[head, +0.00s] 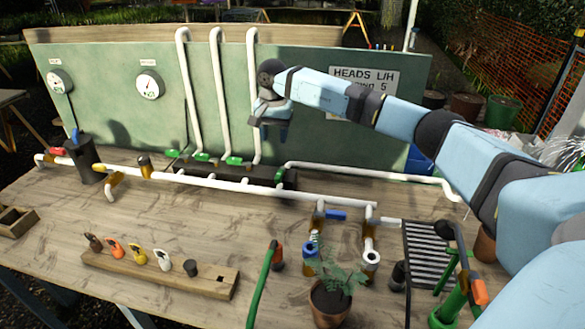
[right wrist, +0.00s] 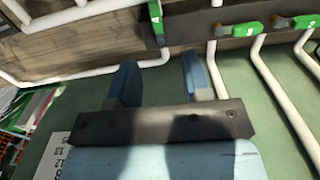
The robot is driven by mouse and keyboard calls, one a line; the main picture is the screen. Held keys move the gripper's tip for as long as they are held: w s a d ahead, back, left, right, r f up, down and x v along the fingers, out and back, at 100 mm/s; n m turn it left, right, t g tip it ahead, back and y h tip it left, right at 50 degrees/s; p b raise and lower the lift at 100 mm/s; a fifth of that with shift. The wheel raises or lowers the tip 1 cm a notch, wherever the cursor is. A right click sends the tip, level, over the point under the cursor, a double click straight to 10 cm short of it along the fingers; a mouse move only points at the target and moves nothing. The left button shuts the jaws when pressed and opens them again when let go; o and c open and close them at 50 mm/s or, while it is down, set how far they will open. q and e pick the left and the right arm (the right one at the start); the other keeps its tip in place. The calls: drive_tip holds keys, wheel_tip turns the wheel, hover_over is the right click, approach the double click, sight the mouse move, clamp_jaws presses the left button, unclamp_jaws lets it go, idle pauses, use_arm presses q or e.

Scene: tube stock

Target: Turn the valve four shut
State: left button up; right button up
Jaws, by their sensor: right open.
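The valves have green handles on a dark manifold (head: 262,175) along the foot of the green panel. The handle at the right end (head: 281,172), which I take for valve four, shows in the right wrist view (right wrist: 155,22) turned crosswise to the other green handles. Its number is too small to read surely. My right gripper (head: 270,138) is open and empty, above and left of that handle in the head view, in front of the panel. In the right wrist view its two fingers (right wrist: 160,78) stand apart, with the handle beyond them. My left gripper is not in view.
Other green handles (head: 234,160) sit to the left beneath upright white pipes (head: 218,90). A white pipe (head: 370,173) runs right from the end valve. A potted plant (head: 330,300), hose and grate (head: 428,250) stand at the front.

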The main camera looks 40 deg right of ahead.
sight(279, 174)
drive_tip(key=f, duration=0.4)
drive_tip(key=f+p, duration=0.1)
drive_tip(key=f, duration=0.4)
drive_tip(key=d+f, duration=0.1)
drive_tip(key=f, duration=0.3)
drive_tip(key=shift+f, duration=0.25)
clamp_jaws()
